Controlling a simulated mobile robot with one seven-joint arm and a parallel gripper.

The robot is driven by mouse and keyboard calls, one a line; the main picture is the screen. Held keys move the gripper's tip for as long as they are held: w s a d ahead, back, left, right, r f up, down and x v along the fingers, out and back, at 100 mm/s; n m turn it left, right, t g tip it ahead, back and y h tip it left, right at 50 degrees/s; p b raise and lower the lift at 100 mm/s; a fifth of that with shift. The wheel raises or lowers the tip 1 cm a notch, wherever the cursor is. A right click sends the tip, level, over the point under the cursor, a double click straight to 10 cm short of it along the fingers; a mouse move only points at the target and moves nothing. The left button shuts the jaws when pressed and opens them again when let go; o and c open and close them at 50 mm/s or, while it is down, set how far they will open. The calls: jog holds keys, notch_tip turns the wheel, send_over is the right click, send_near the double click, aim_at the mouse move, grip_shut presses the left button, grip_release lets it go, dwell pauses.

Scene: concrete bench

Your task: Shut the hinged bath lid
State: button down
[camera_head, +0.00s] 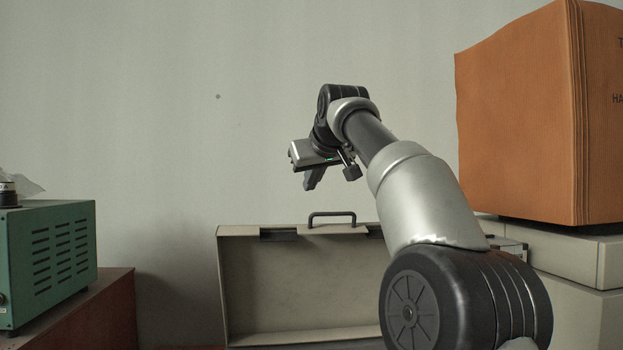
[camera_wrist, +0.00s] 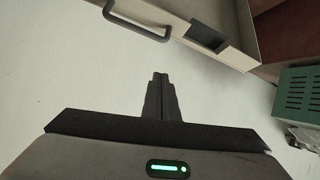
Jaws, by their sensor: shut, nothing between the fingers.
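The bath lid (camera_head: 300,290) is a beige, shallow, box-like lid standing open and upright, its hollow inside facing the head camera. A dark handle (camera_head: 332,218) sits on its top edge, with dark latch recesses beside it.
A green vented box (camera_head: 50,255) stands on a red-brown block (camera_head: 95,310) at the left. At the right a large orange folder or box (camera_head: 520,120) rests on pale boxes (camera_head: 575,255). A plain pale wall (camera_head: 150,100) lies behind. The space above the lid's left part is clear.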

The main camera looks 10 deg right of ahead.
jog(key=p, duration=0.2)
send_over(312, 233)
jog(key=w+a, duration=0.1)
jog(key=w, duration=0.2)
notch_tip(312, 233, down, 3)
jog(key=shift+s+a+f, duration=0.1)
jog(key=shift+a, duration=0.05)
jog(key=shift+s+f+b, duration=0.1)
jog(key=shift+f+b, duration=0.15)
jog(key=shift+b, duration=0.25)
jog(key=shift+s+d+f+b, duration=0.25)
jog(key=shift+s+f+b, duration=0.15)
jog(key=shift+s+f, duration=0.15)
jog(key=shift+s+d+f+b, duration=0.25)
jog(key=shift+s+f+b, duration=0.15)
jog(key=shift+s, duration=0.2)
jog(key=shift+s+d, duration=0.1)
jog(key=shift+s, duration=0.15)
jog(key=shift+f, duration=0.1)
jog(key=shift+f, duration=0.1)
